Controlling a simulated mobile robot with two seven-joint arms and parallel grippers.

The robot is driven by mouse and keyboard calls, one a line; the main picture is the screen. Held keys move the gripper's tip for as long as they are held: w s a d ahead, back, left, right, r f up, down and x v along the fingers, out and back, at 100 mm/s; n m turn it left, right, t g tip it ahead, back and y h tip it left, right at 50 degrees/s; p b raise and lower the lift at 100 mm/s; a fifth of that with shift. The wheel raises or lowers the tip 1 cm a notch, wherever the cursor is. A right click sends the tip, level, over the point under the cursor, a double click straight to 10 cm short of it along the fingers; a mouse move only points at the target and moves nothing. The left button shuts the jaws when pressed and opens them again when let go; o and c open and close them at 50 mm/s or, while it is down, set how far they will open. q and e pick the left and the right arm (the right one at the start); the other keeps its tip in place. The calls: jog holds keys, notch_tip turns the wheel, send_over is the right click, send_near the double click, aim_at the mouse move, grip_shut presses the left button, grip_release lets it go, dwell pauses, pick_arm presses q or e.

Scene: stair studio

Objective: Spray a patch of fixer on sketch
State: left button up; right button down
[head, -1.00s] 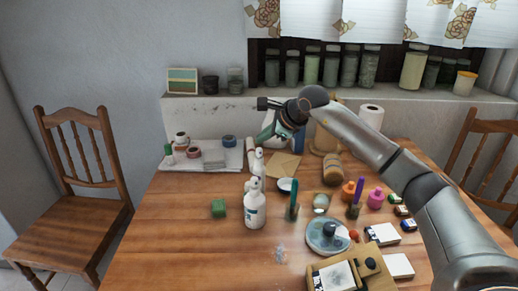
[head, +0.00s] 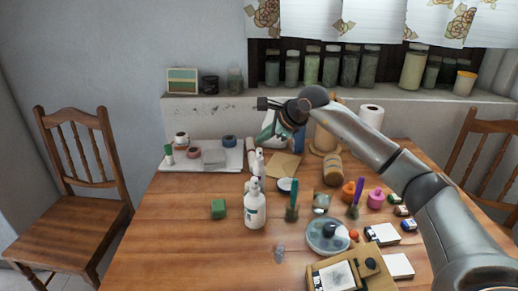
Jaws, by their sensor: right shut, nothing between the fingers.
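My right gripper (head: 265,103) is raised over the back of the table, near the wall ledge. It is shut and empty. A white spray bottle (head: 255,207) with a dark label stands upright at the table's middle. A smaller white bottle (head: 258,163) stands behind it. A larger white and green bottle (head: 270,130) stands at the back, just below the gripper and partly hidden by it; I cannot tell which bottle holds fixer. The sketch (head: 336,277) is a pale sheet with a dark drawing on a wooden board (head: 376,281) at the near edge, partly cut off. My left gripper is not in view.
A green block (head: 218,208), a round blue-grey dish (head: 322,245), a pink bottle (head: 376,198) and an orange bottle (head: 348,190) stand on the table (head: 170,235). A white tray (head: 178,165) with tape rolls lies back left. The front left is clear.

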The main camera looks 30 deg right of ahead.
jog(key=shift+f, duration=0.15)
jog(key=shift+f, duration=0.3)
jog(key=shift+f+b, duration=0.5)
jog(key=shift+f, duration=0.05)
dwell(0.9)
jog(key=shift+r, duration=0.1)
jog(key=shift+r+p, duration=0.85)
notch_tip(320, 180, up, 6)
jog(key=p, duration=0.5)
